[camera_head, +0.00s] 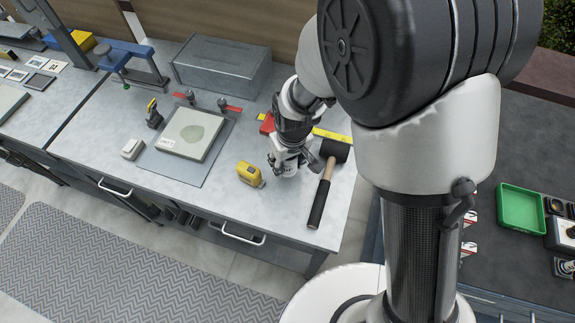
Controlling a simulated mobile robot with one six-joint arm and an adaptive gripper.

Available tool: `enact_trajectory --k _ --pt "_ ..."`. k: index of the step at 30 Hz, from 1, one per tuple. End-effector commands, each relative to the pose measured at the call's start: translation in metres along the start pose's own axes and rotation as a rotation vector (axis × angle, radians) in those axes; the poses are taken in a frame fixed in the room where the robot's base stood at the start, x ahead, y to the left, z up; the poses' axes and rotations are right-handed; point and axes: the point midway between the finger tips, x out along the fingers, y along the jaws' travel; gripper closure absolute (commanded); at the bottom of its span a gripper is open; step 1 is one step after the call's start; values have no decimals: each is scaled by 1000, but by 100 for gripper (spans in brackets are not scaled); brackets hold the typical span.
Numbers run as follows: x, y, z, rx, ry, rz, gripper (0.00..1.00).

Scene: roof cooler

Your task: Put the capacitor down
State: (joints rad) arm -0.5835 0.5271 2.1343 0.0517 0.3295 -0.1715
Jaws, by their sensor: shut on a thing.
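My gripper (288,164) is over the right part of the grey workbench (225,205), pointing down. It is shut on a small pale silvery thing, the capacitor (290,172), which shows only in part between the fingers. The capacitor is at or just above the bench top; I cannot tell whether it touches. It is between a yellow tool (250,174) on the left and a mallet (321,192) on the right.
A red object (267,124) and a yellow level (331,135) lie behind my gripper. A grey mat (180,176) with a pale square block (191,134) lies left. A grey metal box (222,66) stands at the back. Bare bench lies in front of my gripper.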

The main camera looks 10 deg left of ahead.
Motion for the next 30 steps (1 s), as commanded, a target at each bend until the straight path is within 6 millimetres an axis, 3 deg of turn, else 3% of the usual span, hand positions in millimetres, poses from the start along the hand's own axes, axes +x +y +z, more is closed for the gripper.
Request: enact_trajectory --k 1,5,17,18,26,30 --pt "12 0 3 0 -5 -1 93" --pt "30 0 6 0 -4 0 93" --pt "34 0 6 0 -1 0 93" --pt "33 0 6 0 -2 0 57" --pt "33 0 6 0 -2 0 40" --pt "33 0 6 0 -2 0 39"
